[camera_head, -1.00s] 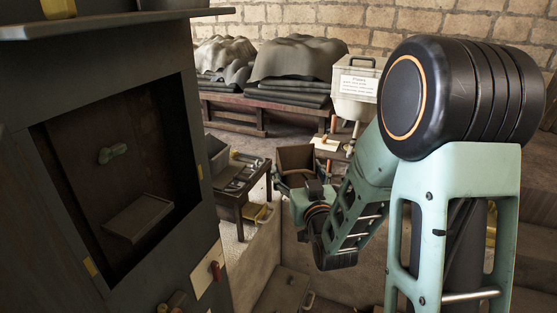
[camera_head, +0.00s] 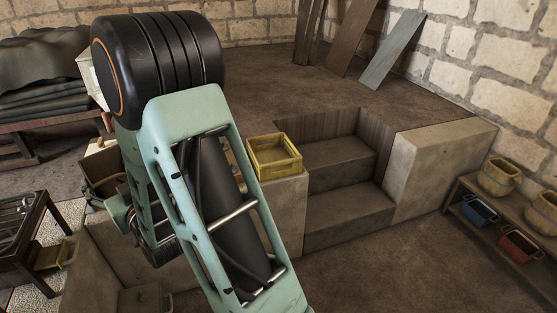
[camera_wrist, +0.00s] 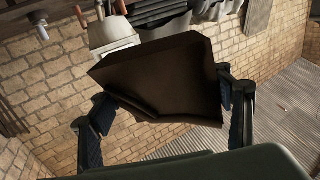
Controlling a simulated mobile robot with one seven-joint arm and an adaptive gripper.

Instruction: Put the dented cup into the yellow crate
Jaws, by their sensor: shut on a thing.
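The yellow crate (camera_head: 288,170) is an open box on a stone ledge beside the steps, just right of my arm in the head view. My gripper (camera_head: 120,208) is left of the crate, partly hidden behind my arm. It is shut on a dark brown, square-sided vessel (camera_head: 100,163), which appears to be the dented cup. In the wrist view the cup (camera_wrist: 165,75) fills the middle between the fingers of my gripper (camera_wrist: 165,100), with a creased, bent lower side. Its inside is not clearly visible there.
Stone steps (camera_head: 345,213) lie right of the crate. A shelf (camera_head: 470,190) at the right holds baskets, a blue bin (camera_head: 478,211) and a red bin (camera_head: 518,244). A dark table (camera_head: 40,225) stands at the left. The floor before the steps is clear.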

